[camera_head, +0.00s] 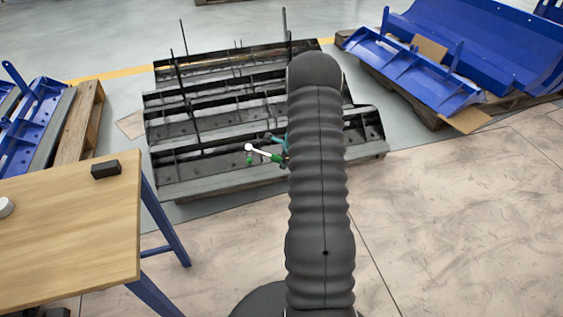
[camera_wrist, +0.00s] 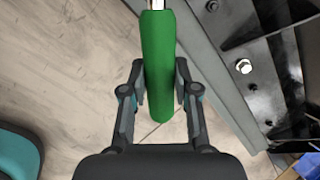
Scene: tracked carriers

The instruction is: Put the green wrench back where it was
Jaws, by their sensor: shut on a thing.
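The green wrench (camera_wrist: 158,50) has a thick green handle and a silver shank that runs out of the top of the wrist view. My gripper (camera_wrist: 160,85) is shut on the handle, one finger on each side. In the head view the wrench (camera_head: 277,157) shows small, with a pale end to the left, in front of the black metal carrier (camera_head: 215,150). My gripper (camera_head: 281,143) is mostly hidden behind my arm there. The wrench appears held above the floor beside the carrier's edge; I cannot tell whether it touches the carrier.
A wooden table (camera_head: 70,235) with a black box (camera_head: 105,169) stands at the left. Blue metal parts (camera_head: 425,75) lie on a pallet at the back right. The wrist view shows a bolt (camera_wrist: 243,66) on dark metal. The floor at the right is clear.

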